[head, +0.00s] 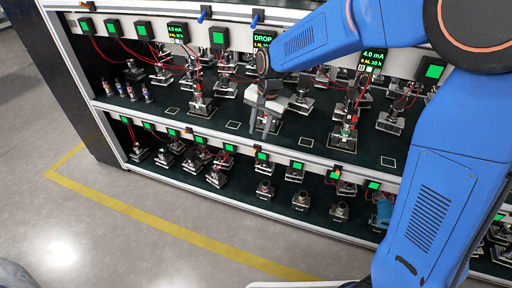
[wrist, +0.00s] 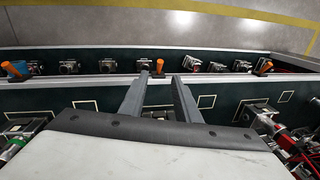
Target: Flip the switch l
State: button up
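My gripper (head: 260,131) hangs in front of the upper shelf, fingers pointing down toward the lower rail. In the wrist view my gripper (wrist: 159,78) has its two fingers apart with nothing held between them. A small orange switch lever (wrist: 160,66) stands on the rail just beyond the fingertips, seen in the gap between them; whether they touch it is unclear. Another orange lever (wrist: 14,70) is at the left and one more (wrist: 264,66) at the right. Blue levers (head: 204,14) stick out along the top rail. I cannot read which switch is l.
The upper shelf (head: 232,125) carries several small metal devices with red wires. Lit green displays (head: 205,37) line the rails. The lower shelf holds more devices (head: 264,190). Open grey floor (head: 90,225) with a yellow line lies in front of the rack.

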aim_at(255, 149)
jog(key=f, duration=0.3)
jog(key=a+f, duration=0.1)
jog(key=f, duration=0.5)
jog(key=shift+w+a+f, duration=0.1)
jog(key=shift+w+a, duration=0.1)
jog(key=shift+w, duration=0.15)
jog(key=shift+c, duration=0.6)
grip_shut()
